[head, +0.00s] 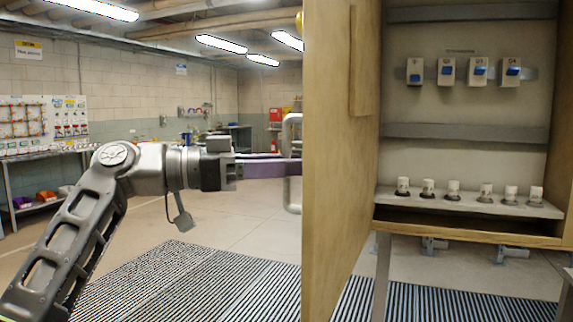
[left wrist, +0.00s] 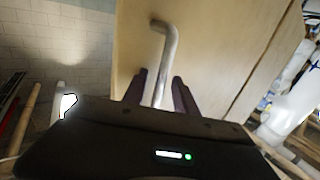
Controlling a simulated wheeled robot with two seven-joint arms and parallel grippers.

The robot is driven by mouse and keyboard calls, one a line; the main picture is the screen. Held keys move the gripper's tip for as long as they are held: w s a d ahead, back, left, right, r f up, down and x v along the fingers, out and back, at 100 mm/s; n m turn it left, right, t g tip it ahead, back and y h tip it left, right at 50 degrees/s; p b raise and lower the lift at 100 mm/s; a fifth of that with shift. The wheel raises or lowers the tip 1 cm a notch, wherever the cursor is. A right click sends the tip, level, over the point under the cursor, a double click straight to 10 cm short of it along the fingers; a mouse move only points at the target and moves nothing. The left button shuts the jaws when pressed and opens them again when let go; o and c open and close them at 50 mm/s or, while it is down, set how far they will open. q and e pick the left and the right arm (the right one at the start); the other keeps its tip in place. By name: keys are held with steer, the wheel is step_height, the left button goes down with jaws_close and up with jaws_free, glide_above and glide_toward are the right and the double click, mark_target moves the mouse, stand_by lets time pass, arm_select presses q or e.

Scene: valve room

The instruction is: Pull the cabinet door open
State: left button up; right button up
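The wooden cabinet door (head: 338,190) stands swung open at the left of the cabinet (head: 468,150), whose inside shows. A metal bar handle (head: 292,125) is on the door's left face; it also shows in the left wrist view (left wrist: 168,48), against the pale wood. My left gripper (head: 285,167) reaches the handle from the left. In the left wrist view its two dark purple fingers stand on either side of the bar, with gaps visible, so it looks open around the handle rather than closed on it. My right gripper is in neither view.
Inside the cabinet are switch boxes (head: 479,69) and a shelf (head: 540,209) with several white-topped fittings. Striped mats (head: 190,285) lie on the floor. A bench with a panel (head: 45,118) stands at the far left.

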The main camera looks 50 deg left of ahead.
arm_select(q)
steer(key=v, duration=0.7)
steer(key=shift+s+a+p, duration=0.15)
steer(key=shift+s+p, duration=0.2)
stand_by(0.4)
